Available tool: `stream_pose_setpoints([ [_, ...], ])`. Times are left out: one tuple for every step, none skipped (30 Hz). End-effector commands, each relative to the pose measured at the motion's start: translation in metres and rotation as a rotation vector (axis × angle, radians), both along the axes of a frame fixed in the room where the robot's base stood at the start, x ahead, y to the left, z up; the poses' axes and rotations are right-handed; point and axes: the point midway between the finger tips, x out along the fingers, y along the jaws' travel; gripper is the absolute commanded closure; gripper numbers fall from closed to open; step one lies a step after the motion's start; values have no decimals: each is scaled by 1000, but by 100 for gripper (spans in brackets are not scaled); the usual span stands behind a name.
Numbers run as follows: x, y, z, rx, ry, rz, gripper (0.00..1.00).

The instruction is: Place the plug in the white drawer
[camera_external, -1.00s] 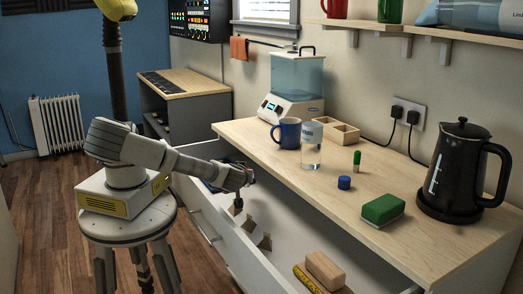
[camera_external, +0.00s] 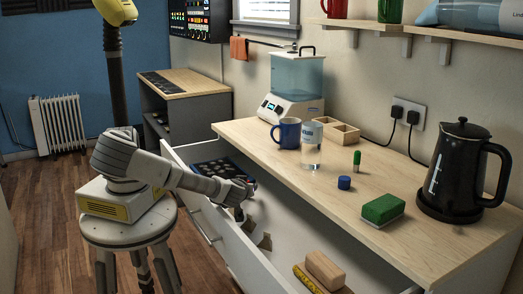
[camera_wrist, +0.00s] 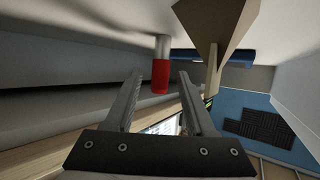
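Two black plugs, left (camera_external: 397,111) and right (camera_external: 413,117), sit in the wall socket, with dark cords running down. I cannot tell whether the task means one of these. The white drawer (camera_external: 226,232) is pulled open below the wooden counter. My gripper (camera_external: 240,212) points down at the drawer in the external view. In the wrist view its two fingers (camera_wrist: 160,76) are apart, with nothing clearly held. A red cylinder with a pale end (camera_wrist: 160,75) shows between and beyond the fingertips; I cannot tell what it is. A brown wedge-shaped thing (camera_wrist: 215,25) is close by.
The drawer holds a dark blue tray (camera_external: 205,169), small tan pieces (camera_external: 265,241), a wooden block (camera_external: 325,270) and a yellow strip (camera_external: 305,280). A blue mug (camera_external: 289,133), glass (camera_external: 311,152), green sponge (camera_external: 383,208) and black kettle (camera_external: 455,180) stand on the counter.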

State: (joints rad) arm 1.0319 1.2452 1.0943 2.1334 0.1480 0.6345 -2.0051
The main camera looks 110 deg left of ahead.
Motion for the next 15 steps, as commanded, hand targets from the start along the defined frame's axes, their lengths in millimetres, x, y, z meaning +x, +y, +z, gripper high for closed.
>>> stream_pose_setpoints([
  [0, 0, 0, 0, 0, 0, 45],
  [0, 0, 0, 0, 0, 0, 45],
  [0, 0, 0, 0, 0, 0, 45],
  [0, 0, 0, 0, 0, 0, 45],
  [0, 0, 1, 0, 0, 0, 45],
  [0, 0, 3, -1, 0, 0, 45],
  [0, 0, 5, -1, -1, 0, 45],
  [1, -3, 6, -1, -1, -2, 45],
  [2, -9, 8, -1, -1, -4, 45],
  [3, -13, 10, -1, -1, -4, 45],
  [3, -17, 12, -1, -1, -4, 45],
  [4, -23, 14, -1, -1, -5, 45],
  [4, -28, 16, -1, -2, -4, 45],
  [5, -31, 17, -2, -2, -4, 45],
  [6, -36, 19, -1, -2, -4, 45],
])
